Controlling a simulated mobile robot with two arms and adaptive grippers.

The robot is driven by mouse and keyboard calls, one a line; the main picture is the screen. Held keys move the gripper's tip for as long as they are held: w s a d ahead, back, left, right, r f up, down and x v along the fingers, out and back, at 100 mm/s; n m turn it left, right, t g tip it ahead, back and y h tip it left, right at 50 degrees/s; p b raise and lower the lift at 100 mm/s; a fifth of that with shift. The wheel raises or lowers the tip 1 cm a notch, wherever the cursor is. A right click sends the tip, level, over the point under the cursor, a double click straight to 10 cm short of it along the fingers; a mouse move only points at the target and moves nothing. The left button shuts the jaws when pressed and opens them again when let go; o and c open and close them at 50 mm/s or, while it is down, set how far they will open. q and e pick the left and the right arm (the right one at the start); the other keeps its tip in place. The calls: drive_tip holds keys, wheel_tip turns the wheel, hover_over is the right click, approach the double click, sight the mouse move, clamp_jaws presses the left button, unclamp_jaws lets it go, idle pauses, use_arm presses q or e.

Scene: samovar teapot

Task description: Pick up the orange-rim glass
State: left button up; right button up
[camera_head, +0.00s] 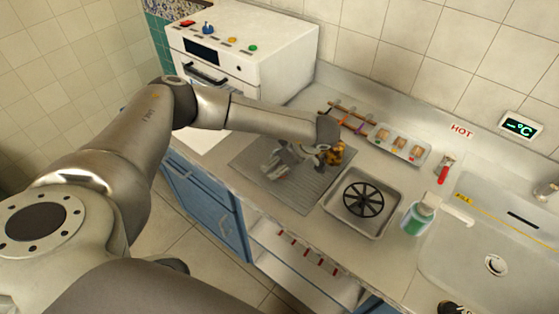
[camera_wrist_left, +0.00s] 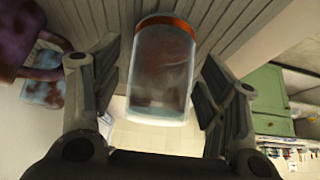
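The orange-rim glass (camera_wrist_left: 160,75) shows in the left wrist view as a clear, frosted-looking tumbler with an orange band at its upper end. It lies between the two fingers of my left gripper (camera_wrist_left: 158,92). The fingers stand apart on either side of it, and a narrow gap shows beside the glass, so they do not look closed on it. In the head view my left gripper (camera_head: 283,160) is low over the grey ribbed mat (camera_head: 300,193). The glass cannot be made out clearly there. My right gripper does not show.
A brown-yellow patterned object (camera_head: 335,154) is close beside my left wrist. A square metal tray with a black round grate (camera_head: 363,198), a green-labelled bottle (camera_head: 418,217) and the sink (camera_head: 490,225) lie to the right. A white oven-like appliance (camera_head: 262,45) stands behind.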

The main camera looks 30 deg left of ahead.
use_arm(q)
drive_tip(key=c, duration=0.9)
drive_tip(key=shift+o, duration=0.2)
drive_tip(key=shift+r, duration=0.1)
